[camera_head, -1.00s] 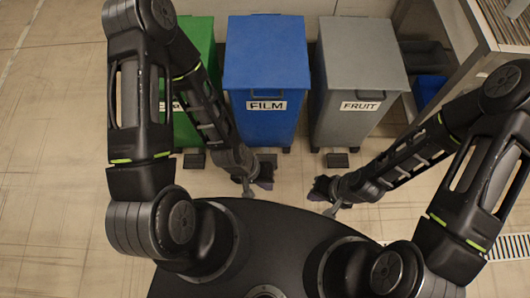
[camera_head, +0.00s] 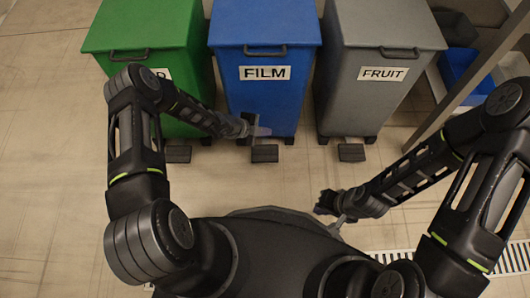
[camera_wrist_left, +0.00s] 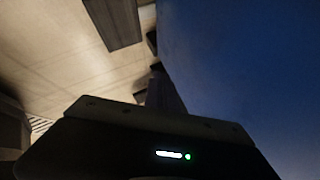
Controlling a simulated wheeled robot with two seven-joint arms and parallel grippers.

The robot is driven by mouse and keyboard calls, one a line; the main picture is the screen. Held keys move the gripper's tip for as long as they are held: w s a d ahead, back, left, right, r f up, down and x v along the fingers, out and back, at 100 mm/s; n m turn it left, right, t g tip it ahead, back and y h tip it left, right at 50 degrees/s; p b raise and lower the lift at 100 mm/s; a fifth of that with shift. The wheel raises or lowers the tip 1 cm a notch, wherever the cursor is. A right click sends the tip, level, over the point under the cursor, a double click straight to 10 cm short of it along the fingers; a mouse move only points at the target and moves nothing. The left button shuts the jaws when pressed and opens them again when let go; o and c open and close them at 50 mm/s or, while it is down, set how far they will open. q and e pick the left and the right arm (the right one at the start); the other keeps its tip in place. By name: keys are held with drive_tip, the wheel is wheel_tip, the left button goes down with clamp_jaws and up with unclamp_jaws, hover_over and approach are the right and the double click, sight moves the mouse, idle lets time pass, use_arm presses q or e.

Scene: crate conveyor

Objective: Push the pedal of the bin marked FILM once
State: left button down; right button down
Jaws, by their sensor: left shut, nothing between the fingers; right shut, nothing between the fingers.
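The blue bin marked FILM (camera_head: 265,105) stands at the top middle of the head view with its lid shut. Its dark pedal (camera_head: 264,154) sticks out at floor level in front. My left gripper (camera_head: 262,131) is shut and empty, close to the lower front of the blue bin and just above the pedal in the picture; contact cannot be told. In the left wrist view the blue bin wall (camera_wrist_left: 240,70) fills the right side, and a dark plate (camera_wrist_left: 112,20) lies over the floor. My right gripper (camera_head: 326,203) is shut and empty over the floor.
A green bin (camera_head: 150,45) stands left of the blue one, partly hidden by my left arm. A grey bin marked FRUIT (camera_head: 378,95) stands right. Each has a floor pedal (camera_head: 178,154) (camera_head: 351,152). A floor grate (camera_head: 420,258) lies lower right; the floor at left is clear.

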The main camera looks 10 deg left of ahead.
sight(263, 145)
use_arm(q)
drive_tip(key=w+n, duration=0.1)
drive_tip(key=w+a+f+n, duration=0.1)
drive_tip(key=shift+a+n+t, duration=0.25)
drive_tip(key=shift+n+t, duration=0.05)
drive_tip(key=shift+t, duration=0.1)
use_arm(e)
drive_tip(key=shift+f, duration=0.55)
use_arm(q)
drive_tip(key=shift+f, duration=0.15)
use_arm(e)
drive_tip(key=shift+f, duration=0.1)
